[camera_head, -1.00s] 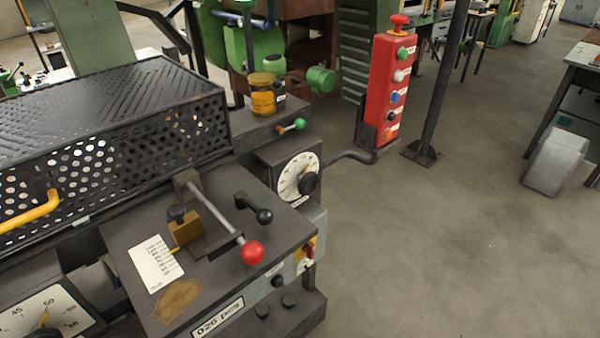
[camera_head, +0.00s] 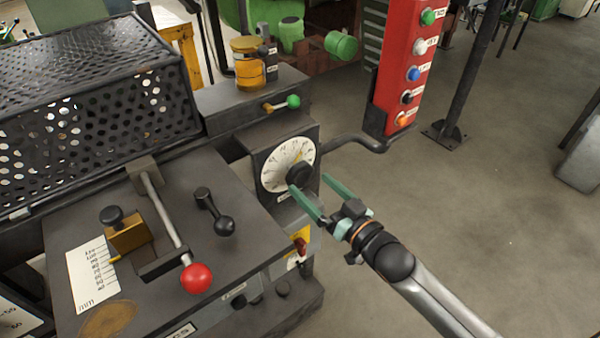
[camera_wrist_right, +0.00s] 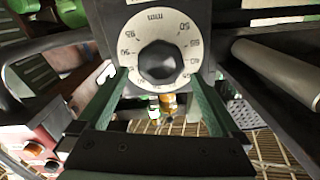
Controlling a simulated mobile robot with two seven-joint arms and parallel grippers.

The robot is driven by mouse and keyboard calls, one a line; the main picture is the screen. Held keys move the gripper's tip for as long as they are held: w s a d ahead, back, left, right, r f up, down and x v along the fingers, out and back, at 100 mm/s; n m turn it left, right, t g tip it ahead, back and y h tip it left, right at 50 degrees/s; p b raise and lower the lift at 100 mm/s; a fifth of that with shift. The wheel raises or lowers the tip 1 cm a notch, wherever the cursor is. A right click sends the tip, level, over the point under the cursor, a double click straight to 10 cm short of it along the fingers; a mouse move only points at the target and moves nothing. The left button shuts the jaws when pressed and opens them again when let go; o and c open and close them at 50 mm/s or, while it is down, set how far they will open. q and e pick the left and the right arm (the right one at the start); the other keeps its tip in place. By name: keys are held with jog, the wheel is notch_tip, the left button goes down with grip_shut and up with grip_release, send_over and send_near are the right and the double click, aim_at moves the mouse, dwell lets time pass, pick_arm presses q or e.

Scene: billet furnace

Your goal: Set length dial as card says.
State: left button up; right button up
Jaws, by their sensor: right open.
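The length dial (camera_head: 275,168) is a white round face with a black knob (camera_head: 299,174), on the front of a dark housing. In the right wrist view the dial face (camera_wrist_right: 132,42) shows figures and "mm", with the knob (camera_wrist_right: 160,61) at its centre. My right gripper (camera_head: 308,183) is open in front of the dial, its green fingers on either side of the knob's line; contact cannot be told. A white card (camera_head: 92,273) with small, unreadable figures lies on the machine top. My left gripper is out of view.
A red-balled lever (camera_head: 196,278), a black crank handle (camera_head: 217,215) and a brass block (camera_head: 126,235) stand on the machine top. A red button box (camera_head: 403,65) on a bent dark arm is behind the dial, to the right. Open floor lies at right.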

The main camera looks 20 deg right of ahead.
aim_at(302, 177)
jog(key=shift+x, duration=2.75)
jog(key=c, duration=1.2)
